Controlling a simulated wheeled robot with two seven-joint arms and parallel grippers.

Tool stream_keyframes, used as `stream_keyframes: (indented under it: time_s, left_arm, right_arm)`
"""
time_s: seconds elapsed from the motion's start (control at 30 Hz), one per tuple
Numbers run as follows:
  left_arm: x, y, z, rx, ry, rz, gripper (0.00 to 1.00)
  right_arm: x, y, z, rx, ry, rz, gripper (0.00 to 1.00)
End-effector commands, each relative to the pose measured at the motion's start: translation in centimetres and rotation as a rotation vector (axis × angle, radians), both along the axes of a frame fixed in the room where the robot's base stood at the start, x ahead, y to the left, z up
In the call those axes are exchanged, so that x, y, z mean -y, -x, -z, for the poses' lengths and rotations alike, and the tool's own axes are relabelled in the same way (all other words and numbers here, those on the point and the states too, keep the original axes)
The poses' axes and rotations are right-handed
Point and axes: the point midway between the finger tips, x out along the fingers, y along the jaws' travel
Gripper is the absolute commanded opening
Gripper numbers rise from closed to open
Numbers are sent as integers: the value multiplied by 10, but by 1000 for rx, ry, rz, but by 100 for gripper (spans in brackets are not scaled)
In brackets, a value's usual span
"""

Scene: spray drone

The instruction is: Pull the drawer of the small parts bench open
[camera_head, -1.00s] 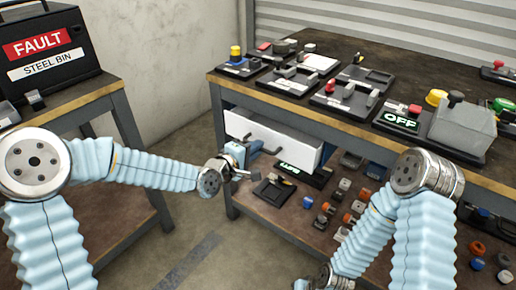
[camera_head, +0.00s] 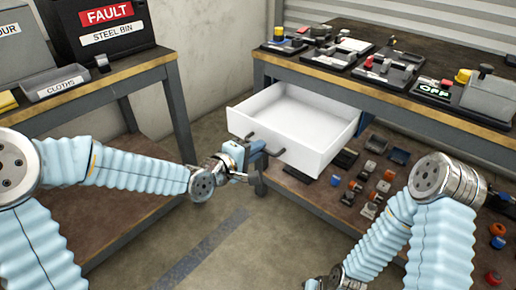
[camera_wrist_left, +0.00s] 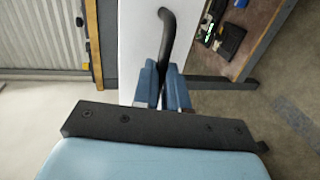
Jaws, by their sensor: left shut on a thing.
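The white drawer (camera_head: 318,148) of the small parts bench (camera_head: 400,104) stands far out from under the bench top, and its empty white inside shows. Its dark bar handle (camera_wrist_left: 168,32) is on the front panel. My left gripper (camera_head: 254,150) is at the drawer front. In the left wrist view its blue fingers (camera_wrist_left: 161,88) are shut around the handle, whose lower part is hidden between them. My right arm comes in at the lower right of the head view, and its gripper is out of the picture.
A second bench at the left holds a black steel bin (camera_head: 105,35) and a grey cloths tray (camera_head: 55,82). Small parts (camera_head: 375,175) lie on the shelf below the drawer. Bare floor (camera_head: 240,235) lies between the benches.

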Motion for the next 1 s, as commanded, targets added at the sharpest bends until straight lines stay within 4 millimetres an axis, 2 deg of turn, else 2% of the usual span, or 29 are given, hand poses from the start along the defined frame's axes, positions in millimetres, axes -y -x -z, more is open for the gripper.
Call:
stream_keyframes:
  time_s: [0.27,0.3,0.47,0.8,0.87,1.0]
  left_arm:
    - [0,0,1,-2,0,0,0]
    - [0,0,1,-2,0,0,15]
    - [0,0,1,-1,0,0,38]
    - [-3,3,-1,0,1,-1,38]
    - [-8,8,-3,0,-1,-4,38]
    - [-25,30,-11,2,-4,-6,38]
  right_arm:
    - [0,0,0,0,0,0,0]
    - [0,0,0,0,0,0,0]
    - [0,0,0,0,0,0,0]
    - [0,0,-1,0,0,0,0]
    - [0,0,-2,0,-1,-1,0]
    - [-2,1,-7,-2,-2,-3,0]
